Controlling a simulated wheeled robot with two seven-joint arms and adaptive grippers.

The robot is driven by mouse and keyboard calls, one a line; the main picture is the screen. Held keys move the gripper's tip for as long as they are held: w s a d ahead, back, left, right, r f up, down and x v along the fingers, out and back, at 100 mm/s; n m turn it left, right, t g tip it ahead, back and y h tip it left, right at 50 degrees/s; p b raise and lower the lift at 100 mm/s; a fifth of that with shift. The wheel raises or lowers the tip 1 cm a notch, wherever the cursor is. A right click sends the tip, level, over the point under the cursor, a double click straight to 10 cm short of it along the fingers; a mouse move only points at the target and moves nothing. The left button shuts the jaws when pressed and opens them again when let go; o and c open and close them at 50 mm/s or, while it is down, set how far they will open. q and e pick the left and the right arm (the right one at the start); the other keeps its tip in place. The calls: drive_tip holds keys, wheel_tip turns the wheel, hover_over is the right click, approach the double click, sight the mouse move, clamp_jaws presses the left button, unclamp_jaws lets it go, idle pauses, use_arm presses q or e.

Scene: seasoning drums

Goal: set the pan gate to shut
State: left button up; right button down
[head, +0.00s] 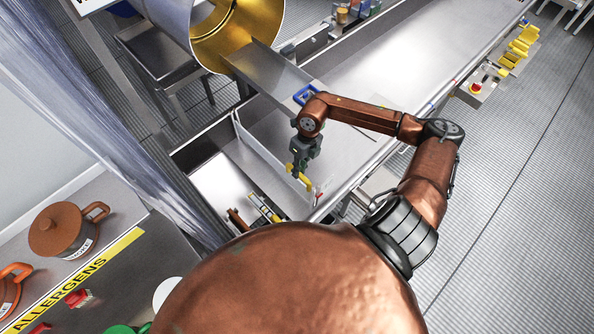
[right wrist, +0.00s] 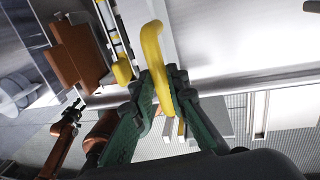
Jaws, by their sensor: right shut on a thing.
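The pan gate (head: 262,150) is a long, thin pale plate slanting across the steel pan (head: 385,65) in the head view. A yellow handle (head: 305,183) is at its near end. The handle also shows large in the right wrist view (right wrist: 152,50). My right gripper (head: 299,172) is shut on this handle, with its green fingers (right wrist: 160,95) on either side of it. The fingers hide part of the handle. A small dark gripper, seemingly my left one (right wrist: 73,108), shows at the left of the right wrist view; its jaws are too small to read.
A golden drum (head: 237,30) with a steel chute (head: 275,72) hangs over the pan's far side. A blue-framed part (head: 305,94) is close to my right wrist. A lidded brown pot (head: 62,230) stands at left.

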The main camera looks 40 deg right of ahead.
wheel_tip(320, 180, down, 3)
drive_tip(key=b, duration=0.3)
drive_tip(key=shift+r, duration=0.15)
drive_tip(key=shift+s, duration=0.1)
drive_tip(key=c, duration=1.9)
unclamp_jaws()
drive_tip(key=shift+r, duration=0.25)
drive_tip(key=r, duration=0.3)
drive_tip(key=d+r, duration=0.1)
drive_tip(key=r, duration=0.3)
drive_tip(key=d+r, duration=0.1)
drive_tip(key=r, duration=0.3)
drive_tip(key=shift+w+d+r, duration=0.15)
drive_tip(key=shift+w+r, duration=0.05)
drive_tip(key=shift+r, duration=0.05)
